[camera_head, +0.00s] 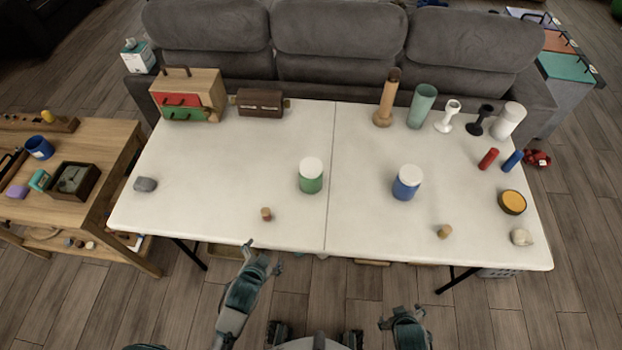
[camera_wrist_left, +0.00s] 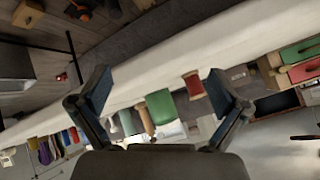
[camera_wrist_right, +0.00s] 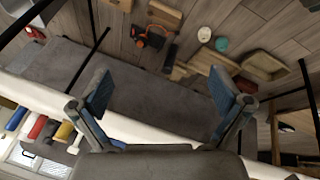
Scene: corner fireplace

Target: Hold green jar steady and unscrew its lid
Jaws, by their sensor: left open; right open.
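The green jar (camera_head: 311,183) stands upright on the white table, left of the centre seam, with its white lid (camera_head: 312,165) on. In the left wrist view, a green shape between my fingers, likely the jar (camera_wrist_left: 160,106), shows at a distance. My left gripper (camera_head: 263,255) is open and empty, off the table's front edge and toward me from the jar. It also shows open in the left wrist view (camera_wrist_left: 159,90). My right gripper (camera_head: 401,316) is open and empty, farther back from the table. Its spread fingers show in the right wrist view (camera_wrist_right: 161,90).
A blue jar (camera_head: 406,185) with a white lid stands right of the green one. Small cork-like pieces (camera_head: 266,214) (camera_head: 444,231) sit near the front edge. Tall vessels (camera_head: 422,106), a drawer box (camera_head: 188,95) and a brown case (camera_head: 260,102) line the back. The table around the jar is clear.

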